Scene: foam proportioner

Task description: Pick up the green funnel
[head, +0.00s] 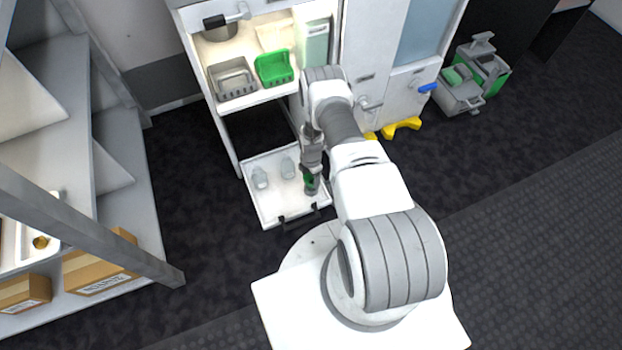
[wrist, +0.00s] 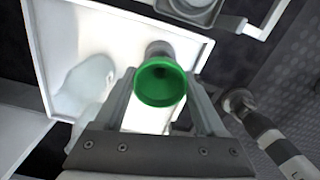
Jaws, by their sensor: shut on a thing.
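The green funnel (wrist: 160,82) is between the two fingers of my gripper (wrist: 163,92) in the wrist view, its round mouth facing the camera. My gripper is shut on it. In the head view the funnel (head: 309,181) is a small green patch at the end of my gripper (head: 310,172), over the right side of the white pulled-out tray (head: 262,209). A grey cylindrical thing (wrist: 160,49) shows just beyond the funnel in the wrist view. I cannot tell whether the funnel touches it.
Two clear jars (head: 260,178) and (head: 288,167) stand on the tray. Above it, a shelf holds a grey basket (head: 233,80) and a green basket (head: 274,68). A grey shelving rack (head: 120,215) stands at left.

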